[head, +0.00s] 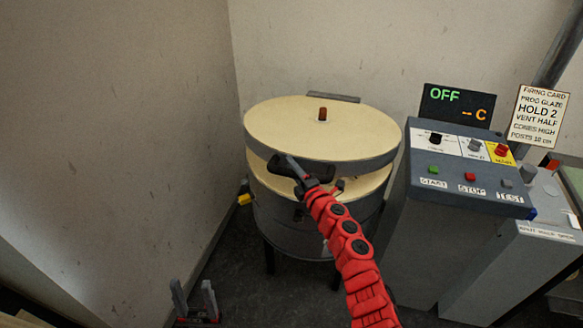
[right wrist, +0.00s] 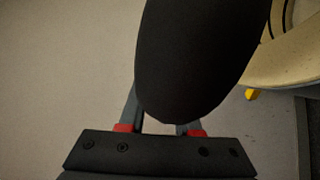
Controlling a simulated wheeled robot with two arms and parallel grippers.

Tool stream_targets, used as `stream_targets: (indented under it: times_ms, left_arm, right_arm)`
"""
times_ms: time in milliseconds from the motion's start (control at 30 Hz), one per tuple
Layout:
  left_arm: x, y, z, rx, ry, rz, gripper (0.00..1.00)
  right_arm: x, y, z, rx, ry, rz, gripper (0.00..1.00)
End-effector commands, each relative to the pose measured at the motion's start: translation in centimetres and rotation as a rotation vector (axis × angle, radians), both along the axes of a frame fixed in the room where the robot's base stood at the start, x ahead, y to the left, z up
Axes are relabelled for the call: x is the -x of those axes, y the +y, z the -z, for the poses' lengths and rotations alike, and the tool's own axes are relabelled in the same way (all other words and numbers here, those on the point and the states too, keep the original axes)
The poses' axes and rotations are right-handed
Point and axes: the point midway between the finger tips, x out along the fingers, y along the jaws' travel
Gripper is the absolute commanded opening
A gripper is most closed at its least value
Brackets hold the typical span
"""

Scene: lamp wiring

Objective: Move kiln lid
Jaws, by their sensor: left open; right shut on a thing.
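The kiln lid (head: 300,130) is a cream disc with a grey rim and a reddish-brown plug on top. Its front stands a little above the kiln body (head: 310,208), leaving a gap where the body's cream rim (head: 368,186) shows. My right gripper (head: 296,168) is at the lid's front, shut on the black lid handle (head: 281,166). The handle (right wrist: 200,60) fills the middle of the right wrist view between the two fingers and hides much behind it. My left gripper (head: 196,301) is open and empty, low at the left, away from the kiln.
A grey control box (head: 468,172) with buttons stands right of the kiln. Its display (head: 457,105) reads OFF, and a firing card (head: 538,117) is beside it. Walls are close behind and left. A small yellow object (head: 244,199) is beside the kiln.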

Motion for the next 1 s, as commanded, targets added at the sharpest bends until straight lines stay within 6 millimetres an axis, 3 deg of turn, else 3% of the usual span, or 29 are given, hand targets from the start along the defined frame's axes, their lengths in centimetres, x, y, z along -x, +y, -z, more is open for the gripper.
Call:
stream_targets:
  times_ms: [33,100,333,500,633,967,1000]
  left_arm:
    - [0.0,0.0,-2.3,0.0,0.0,0.0,0.5]
    - [0.0,0.0,-3.8,0.0,0.0,0.0,0.5]
    - [0.0,0.0,-8.2,0.0,0.0,0.0,0.5]
    - [0.0,0.0,-10.1,0.0,0.0,0.0,0.5]
    - [0.0,0.0,-10.5,0.0,0.0,0.0,0.5]
    - [0.0,0.0,-10.4,0.0,0.0,0.0,0.5]
    - [0.0,0.0,-10.4,0.0,0.0,0.0,0.5]
  right_arm:
    - [-0.4,-0.2,-2.7,0.0,-0.001,0.004,0.0]
    - [-0.8,-0.3,-4.7,0.0,-0.004,0.004,0.0]
    - [-2.8,-0.9,-11.1,0.001,-0.006,0.003,0.0]
    - [-4.0,-1.4,-14.1,0.001,-0.002,0.004,0.0]
    - [-4.3,-1.4,-15.1,-0.002,-0.002,0.001,0.0]
    - [-4.4,-1.5,-14.8,-0.001,0.0,0.001,0.0]
    - [-4.3,-1.5,-14.8,-0.001,0.0,0.001,0.39]
